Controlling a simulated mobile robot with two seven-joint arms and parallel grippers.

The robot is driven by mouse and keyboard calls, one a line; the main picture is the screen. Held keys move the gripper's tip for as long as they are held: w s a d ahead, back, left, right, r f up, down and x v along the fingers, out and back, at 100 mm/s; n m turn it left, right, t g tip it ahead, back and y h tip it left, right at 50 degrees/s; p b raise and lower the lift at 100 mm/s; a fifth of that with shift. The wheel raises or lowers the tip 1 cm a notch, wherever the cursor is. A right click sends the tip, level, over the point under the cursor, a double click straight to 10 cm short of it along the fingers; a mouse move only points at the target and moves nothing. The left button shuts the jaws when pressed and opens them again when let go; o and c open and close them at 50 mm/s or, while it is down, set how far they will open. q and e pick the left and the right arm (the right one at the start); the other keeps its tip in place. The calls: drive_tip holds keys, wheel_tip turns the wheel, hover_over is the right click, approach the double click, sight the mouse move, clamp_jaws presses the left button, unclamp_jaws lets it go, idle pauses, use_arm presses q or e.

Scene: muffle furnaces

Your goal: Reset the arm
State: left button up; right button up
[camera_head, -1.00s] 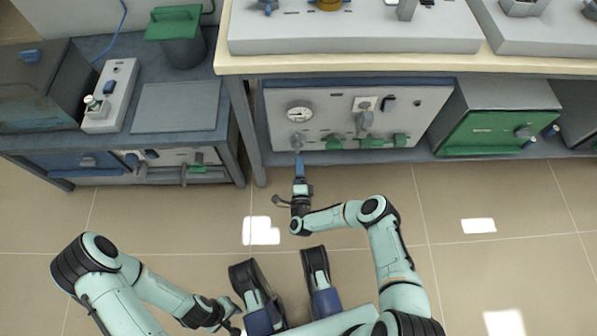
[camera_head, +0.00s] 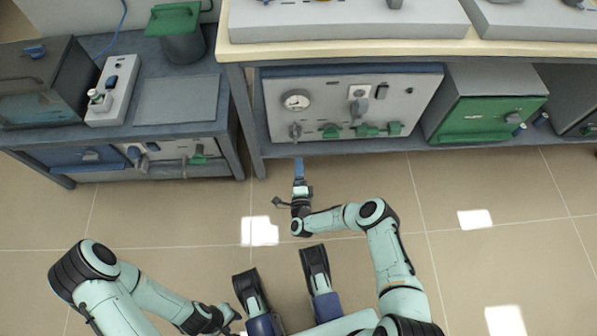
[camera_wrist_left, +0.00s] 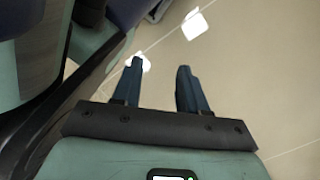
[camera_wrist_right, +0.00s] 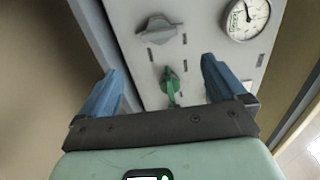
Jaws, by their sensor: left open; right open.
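My right gripper (camera_head: 299,166) points at the grey control panel (camera_head: 330,93) under the table. It is open and empty, a little short of the panel's lower left knob (camera_head: 295,131). In the right wrist view my right gripper's two blue fingers (camera_wrist_right: 160,70) are spread, with a grey knob (camera_wrist_right: 160,32) and a green switch (camera_wrist_right: 170,83) seen beyond and between them. My left arm is folded low at the left of the head view. In the left wrist view the fingers of my left gripper (camera_wrist_left: 160,75) are apart over bare floor, with nothing between them.
A round gauge (camera_head: 296,101) is on the panel. A furnace with a green door (camera_head: 490,119) stands to its right. A dark bench (camera_head: 178,103) with a green-lidded bin (camera_head: 178,35) is at the left. The tiled floor (camera_head: 500,250) at the right is clear.

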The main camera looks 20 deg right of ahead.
idle(0.3)
